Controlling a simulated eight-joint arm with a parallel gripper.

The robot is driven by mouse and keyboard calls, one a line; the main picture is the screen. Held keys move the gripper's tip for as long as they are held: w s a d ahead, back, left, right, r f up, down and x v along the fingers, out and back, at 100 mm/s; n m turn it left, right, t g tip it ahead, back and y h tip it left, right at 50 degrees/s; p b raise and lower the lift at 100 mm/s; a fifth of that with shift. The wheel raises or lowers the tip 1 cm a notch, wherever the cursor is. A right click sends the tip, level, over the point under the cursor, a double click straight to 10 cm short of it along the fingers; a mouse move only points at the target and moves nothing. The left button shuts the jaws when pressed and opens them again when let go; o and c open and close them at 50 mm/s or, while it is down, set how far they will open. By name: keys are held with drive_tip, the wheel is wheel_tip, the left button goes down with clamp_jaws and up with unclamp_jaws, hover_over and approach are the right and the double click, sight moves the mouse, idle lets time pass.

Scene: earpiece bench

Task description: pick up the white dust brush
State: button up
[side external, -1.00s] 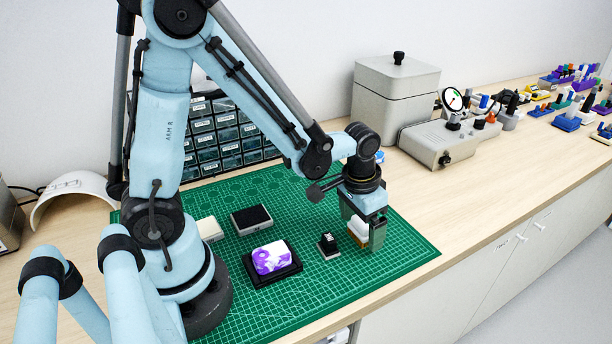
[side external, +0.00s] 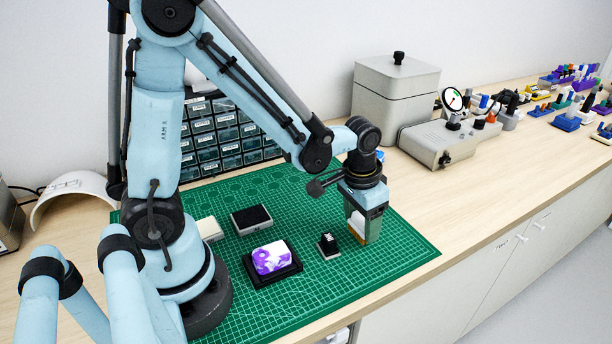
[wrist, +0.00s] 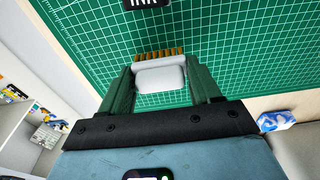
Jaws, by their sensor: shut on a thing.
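The white dust brush (wrist: 160,77) has a pale body and a row of tan bristles along its far edge in the wrist view. It sits between the two green fingers of my gripper (wrist: 162,88), which is shut on it. In the side external view my gripper (side external: 364,228) points down over the right part of the green mat, and the brush (side external: 357,222) shows partly behind a finger. Its bristle end is close to the mat; I cannot tell whether it touches.
A small black ink block (side external: 328,246) stands just left of the brush. A purple and white block on a black tray (side external: 272,278) and a black-topped pad (side external: 251,219) lie further left on the green mat (side external: 400,258). The mat's right side is clear.

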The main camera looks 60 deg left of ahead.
drive_tip(key=r, duration=0.2)
drive_tip(key=d+r, duration=0.1)
drive_tip(key=shift+s+r, duration=0.35)
drive_tip(key=shift+r, duration=0.05)
drive_tip(key=s+d+r, duration=0.5)
drive_tip(key=d, duration=0.3)
wheel_tip(320, 180, up, 7)
hover_over(362, 221)
drive_tip(key=s+a, duration=0.1)
drive_tip(key=a, duration=0.2)
drive_tip(key=s+f+m+g+h, duration=0.1)
drive_tip(key=s+f+m, duration=0.1)
drive_tip(key=s+m, duration=0.95)
drive_tip(key=s+f+m+g, duration=0.1)
drive_tip(key=s+f+m, duration=0.2)
drive_tip(key=s+m, duration=0.85)
drive_tip(key=shift+w+d+f+m, duration=0.15)
drive_tip(key=shift+w+f+m, duration=0.95)
drive_tip(key=shift+f, duration=0.25)
drive_tip(key=shift+w+d+f+m, duration=0.1)
drive_tip(key=shift+w+f+m, duration=0.8)
drive_tip(key=shift+w+f, duration=0.4)
